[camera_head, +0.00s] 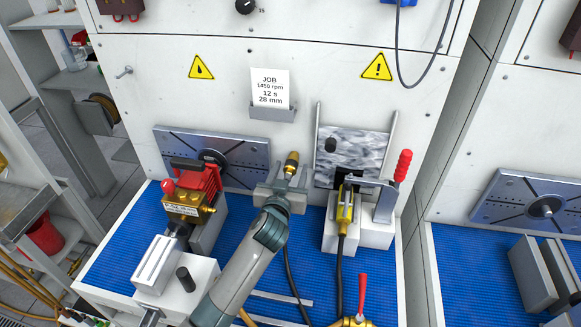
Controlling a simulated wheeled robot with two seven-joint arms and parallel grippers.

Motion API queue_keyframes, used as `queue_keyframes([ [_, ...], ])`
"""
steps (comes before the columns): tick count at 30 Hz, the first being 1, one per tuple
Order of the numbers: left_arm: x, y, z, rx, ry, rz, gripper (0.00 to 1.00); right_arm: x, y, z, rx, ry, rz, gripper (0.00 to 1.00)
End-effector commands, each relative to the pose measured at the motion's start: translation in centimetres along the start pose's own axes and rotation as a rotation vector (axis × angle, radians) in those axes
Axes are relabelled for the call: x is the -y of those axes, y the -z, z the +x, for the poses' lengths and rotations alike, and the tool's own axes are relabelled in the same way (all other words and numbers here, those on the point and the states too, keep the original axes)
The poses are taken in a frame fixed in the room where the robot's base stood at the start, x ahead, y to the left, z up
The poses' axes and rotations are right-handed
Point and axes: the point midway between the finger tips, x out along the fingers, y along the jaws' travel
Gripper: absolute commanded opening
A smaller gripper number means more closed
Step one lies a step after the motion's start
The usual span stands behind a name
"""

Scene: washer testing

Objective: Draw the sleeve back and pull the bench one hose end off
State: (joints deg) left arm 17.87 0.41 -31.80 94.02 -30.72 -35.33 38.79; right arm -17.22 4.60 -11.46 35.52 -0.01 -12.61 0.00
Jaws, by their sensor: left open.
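A brass hose end (291,162) with a dark tip shows just beyond my left gripper (283,182), in front of the bench's white back panel. My left arm comes up from the bottom of the view, and the gripper is open. The brass piece rises between or just behind its fingers. I cannot tell whether they touch it. The gripper hides the lower part of the hose end and any sleeve there. A dark hose (291,265) runs down the blue mat beside my arm. My right gripper is not in view.
A red and brass pump (192,192) stands left of my arm. A yellow-bodied tool (345,212) sits in a white block on the right, beside a red-handled clamp (402,168). A job card (270,88) hangs above.

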Motion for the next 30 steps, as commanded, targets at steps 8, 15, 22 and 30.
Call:
queue_keyframes([
  [8, 0.01, 0.0, 0.69, 0.0, 0.0, 0.0, 0.51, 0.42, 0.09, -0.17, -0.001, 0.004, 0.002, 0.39],
  [15, 0.0, 0.01, 0.66, 0.0, 0.0, 0.0, 0.37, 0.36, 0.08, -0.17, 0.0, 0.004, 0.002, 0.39],
  [22, -0.01, 0.01, 0.65, 0.0, 0.0, 0.0, 0.03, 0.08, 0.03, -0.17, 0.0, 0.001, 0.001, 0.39],
  [30, -0.03, -0.03, 0.29, 0.001, -0.001, -0.001, 0.03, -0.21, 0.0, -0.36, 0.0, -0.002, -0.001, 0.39],
])
